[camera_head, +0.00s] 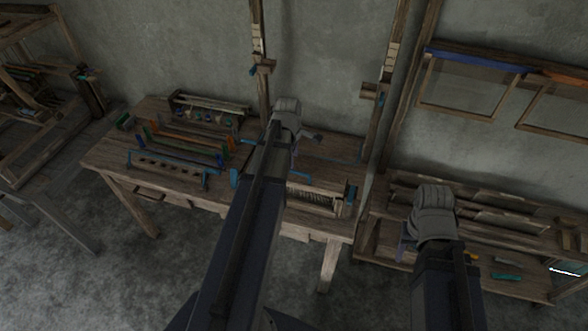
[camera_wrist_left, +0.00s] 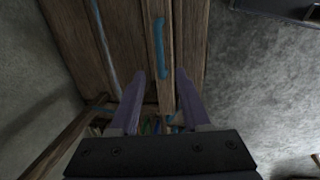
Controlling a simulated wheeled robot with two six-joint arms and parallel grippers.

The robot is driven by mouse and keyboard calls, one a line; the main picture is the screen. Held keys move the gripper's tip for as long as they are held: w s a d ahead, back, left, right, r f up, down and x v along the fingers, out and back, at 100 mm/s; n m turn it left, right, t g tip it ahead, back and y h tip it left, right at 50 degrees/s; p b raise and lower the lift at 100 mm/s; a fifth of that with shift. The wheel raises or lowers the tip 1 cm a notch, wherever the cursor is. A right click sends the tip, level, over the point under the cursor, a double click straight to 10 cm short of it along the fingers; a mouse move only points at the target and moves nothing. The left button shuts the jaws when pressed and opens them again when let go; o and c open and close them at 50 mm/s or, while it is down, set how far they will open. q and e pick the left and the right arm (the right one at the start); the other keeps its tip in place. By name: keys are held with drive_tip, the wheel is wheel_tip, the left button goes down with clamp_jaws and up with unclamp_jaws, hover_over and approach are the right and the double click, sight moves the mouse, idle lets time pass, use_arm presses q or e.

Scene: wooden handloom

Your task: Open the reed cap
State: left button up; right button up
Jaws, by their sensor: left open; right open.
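My left gripper (camera_head: 305,146) is over the right part of the wooden bench, and its arm hides part of the bench. In the left wrist view, my left gripper (camera_wrist_left: 160,80) has its two fingers apart with nothing between the tips. A wooden bar with a blue handle (camera_wrist_left: 160,48) shows just beyond the fingertips; I cannot tell if this bar is the reed cap. In the head view, a wooden frame with a row of fine reed-like teeth (camera_head: 315,197) sits at the bench's front right. My right gripper (camera_head: 404,248) is near the lower shelf at the right, largely hidden by its wrist.
The bench (camera_head: 108,150) holds several slotted racks with coloured bars at the left. Two upright posts (camera_head: 258,60) stand behind it. A stepped wooden shelf (camera_head: 510,235) is at the right, below hanging frames (camera_head: 455,88). Another wooden structure (camera_head: 35,125) stands at far left.

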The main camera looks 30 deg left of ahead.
sight(295, 171)
use_arm(q)
drive_tip(key=f+b, duration=0.2)
drive_tip(key=w+f+b, duration=0.1)
drive_tip(key=f+b, duration=0.1)
drive_tip(key=f, duration=0.1)
drive_tip(key=f+b, duration=0.2)
drive_tip(key=b, duration=0.1)
drive_tip(key=shift+w+a+f, duration=0.15)
drive_tip(key=shift+w, duration=0.1)
clamp_jaws()
idle(1.2)
